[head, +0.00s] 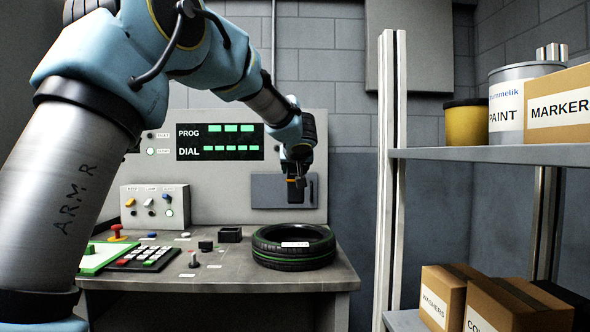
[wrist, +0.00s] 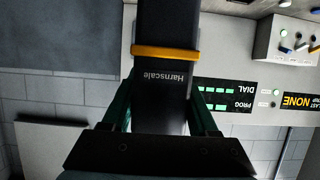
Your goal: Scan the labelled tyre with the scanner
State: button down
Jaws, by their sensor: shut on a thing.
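A black tyre (head: 266,252) with green lines lies flat on the right part of the bench. It bears a white label (head: 295,244), too small to read. My gripper (head: 297,172) is above the tyre, clear of it. It is shut on the dark scanner (head: 295,190), which points down toward the tyre with a gap between. In the wrist view the scanner (wrist: 163,90) is a black body marked "Harnscale" with a yellow band, between my two green fingers. Its far end is cut off by the frame edge there.
The grey bench (head: 220,278) carries a keypad (head: 145,258), a red button (head: 117,233), small knobs and an open black box (head: 230,235). A PROG/DIAL display panel (head: 220,141) stands behind. A shelf (head: 480,153) with boxes and cans stands at the right.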

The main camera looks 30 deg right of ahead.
jog(key=shift+w+f+b, duration=0.1)
jog(key=shift+f+b, duration=2.75)
jog(key=shift+b, duration=0.8)
